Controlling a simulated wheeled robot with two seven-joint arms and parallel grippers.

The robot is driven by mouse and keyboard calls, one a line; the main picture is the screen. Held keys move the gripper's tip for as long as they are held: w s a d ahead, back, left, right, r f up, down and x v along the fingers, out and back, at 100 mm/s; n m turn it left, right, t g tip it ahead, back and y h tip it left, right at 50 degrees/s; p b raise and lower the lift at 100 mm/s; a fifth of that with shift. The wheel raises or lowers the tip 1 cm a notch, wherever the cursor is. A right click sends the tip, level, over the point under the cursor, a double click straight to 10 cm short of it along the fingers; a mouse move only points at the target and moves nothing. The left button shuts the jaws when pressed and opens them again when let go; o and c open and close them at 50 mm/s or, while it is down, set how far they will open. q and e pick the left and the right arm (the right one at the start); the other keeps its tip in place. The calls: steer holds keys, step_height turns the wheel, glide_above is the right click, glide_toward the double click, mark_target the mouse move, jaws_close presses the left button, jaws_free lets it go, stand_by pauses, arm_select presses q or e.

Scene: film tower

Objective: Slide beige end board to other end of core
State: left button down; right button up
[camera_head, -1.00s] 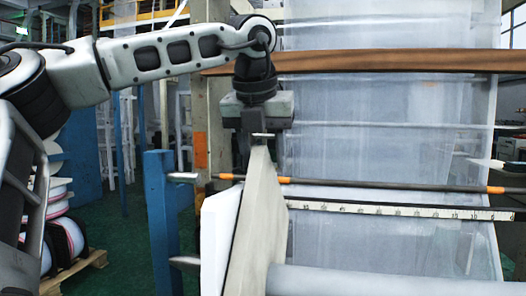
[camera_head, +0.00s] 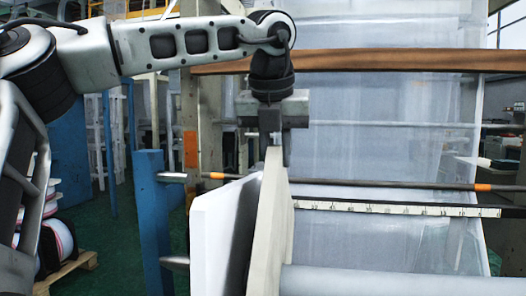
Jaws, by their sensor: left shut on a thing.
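The beige end board (camera_head: 268,225) stands upright at the left end of the grey-white core (camera_head: 400,281), which runs off to the right. My left gripper (camera_head: 273,150) is above the board, pointing down, and is shut on its top edge. A white board (camera_head: 222,235) stands just left of the beige board, with a gap between them that widens toward the front. The place where the core meets the beige board is partly out of frame at the bottom. My right gripper is not in view.
A blue post (camera_head: 152,210) with metal pins stands at left. Behind the core are a dark bar with orange bands (camera_head: 390,186), a ruler strip (camera_head: 390,208), a brown beam (camera_head: 400,60) and a hanging clear film sheet (camera_head: 385,130). White-rimmed rolls (camera_head: 55,240) sit on a pallet at left.

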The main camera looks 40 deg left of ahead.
arm_select(q)
steer(key=w+d, duration=0.4)
steer(key=d, duration=0.4)
steer(key=shift+w+d, duration=0.3)
steer(key=shift+d, duration=0.15)
stand_by(0.3)
